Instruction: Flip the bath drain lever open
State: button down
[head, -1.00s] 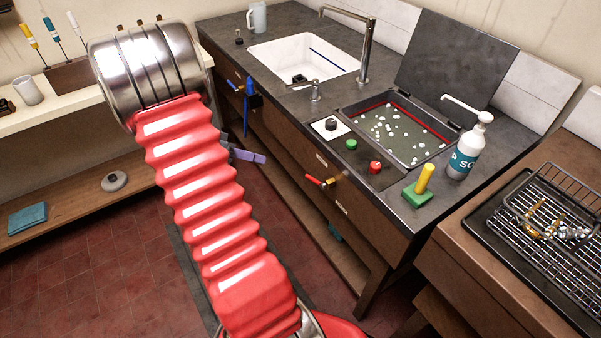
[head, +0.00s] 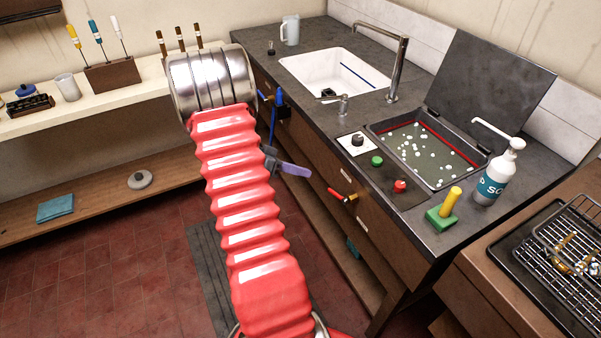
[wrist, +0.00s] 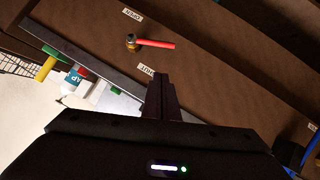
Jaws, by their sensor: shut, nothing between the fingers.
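The bath drain lever (head: 342,197) has a red handle on a brass pivot, on the brown cabinet front below the bath (head: 418,150). In the wrist view the lever (wrist: 154,43) lies between two small white labels, one reading like "SHUT" (wrist: 146,70) and one like "OPEN" (wrist: 133,14). Its handle points sideways from the pivot, to the right in that picture. My gripper (wrist: 161,78) is shut and empty, apart from the lever. In the head view my gripper (head: 308,172) shows as purple-grey fingers left of the lever, partly hidden behind my arm.
A soap bottle (head: 492,180) and a green block with a yellow peg (head: 444,212) stand near the counter edge. A wire rack (head: 570,245) is at the right.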

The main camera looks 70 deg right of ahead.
aim_at(337, 195)
jog(key=s+d+f, duration=0.3)
jog(key=s+f, duration=0.4)
jog(key=shift+f, duration=0.2)
jog(key=shift+w+f, duration=0.1)
jog(key=shift+f, duration=0.05)
dwell(0.5)
